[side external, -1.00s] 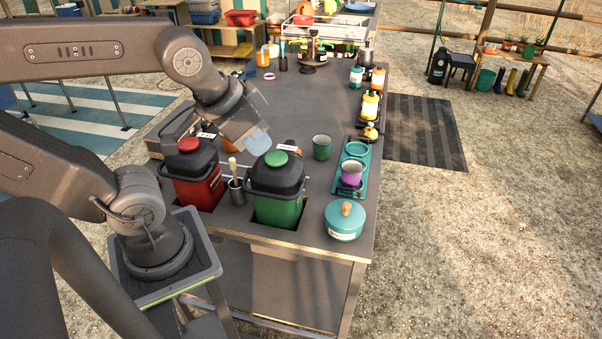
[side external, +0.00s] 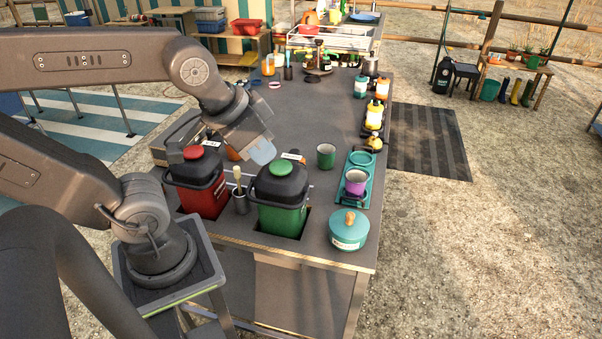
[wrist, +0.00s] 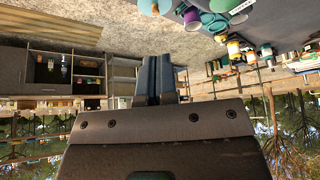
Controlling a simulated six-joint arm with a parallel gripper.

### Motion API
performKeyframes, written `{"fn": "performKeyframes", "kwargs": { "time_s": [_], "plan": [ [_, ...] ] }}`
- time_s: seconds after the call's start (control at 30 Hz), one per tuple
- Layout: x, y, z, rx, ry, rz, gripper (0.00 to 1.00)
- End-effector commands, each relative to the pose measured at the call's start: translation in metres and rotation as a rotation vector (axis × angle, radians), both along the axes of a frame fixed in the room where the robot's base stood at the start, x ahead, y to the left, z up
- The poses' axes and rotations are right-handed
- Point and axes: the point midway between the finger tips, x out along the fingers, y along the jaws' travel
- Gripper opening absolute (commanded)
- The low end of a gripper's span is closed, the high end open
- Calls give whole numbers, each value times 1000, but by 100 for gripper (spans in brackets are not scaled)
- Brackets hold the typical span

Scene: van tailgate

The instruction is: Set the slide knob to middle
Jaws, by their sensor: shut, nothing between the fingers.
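I cannot make out the slide knob for certain. A small dark part with a white label (side external: 293,156) shows just behind the green canister in the side external view, but it is too small to tell whether it is the knob. My gripper (side external: 262,153) is over the near part of the grey worktop, beside that part and behind the green canister. Its pale blue fingers are together and empty. The wrist view shows the fingers (wrist: 156,76) side by side, with no knob in sight near them.
A red canister (side external: 201,190) and a green canister (side external: 281,200) stand at the near edge, with a brush pot (side external: 240,200) between them. A green mug (side external: 326,156), purple cup (side external: 355,182) and teal pot (side external: 348,230) stand to the right. The worktop's middle (side external: 310,105) is clear.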

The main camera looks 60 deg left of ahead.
Motion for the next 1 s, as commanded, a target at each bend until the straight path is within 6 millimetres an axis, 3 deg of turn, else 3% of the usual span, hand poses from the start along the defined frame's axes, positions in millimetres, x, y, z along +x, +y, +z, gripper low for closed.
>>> {"fn": "performKeyframes", "kwargs": {
  "time_s": [0.17,0.33,0.47,0.7,0.87,1.0],
  "plan": [
    [0,0,0,0,0,0,1],
    [10,5,2,2,21,15,17],
    [38,20,5,7,81,53,30],
    [112,77,-7,-8,228,147,51],
    [154,127,-33,-37,323,204,51],
    [180,175,-65,-70,397,248,51]
  ]
}}
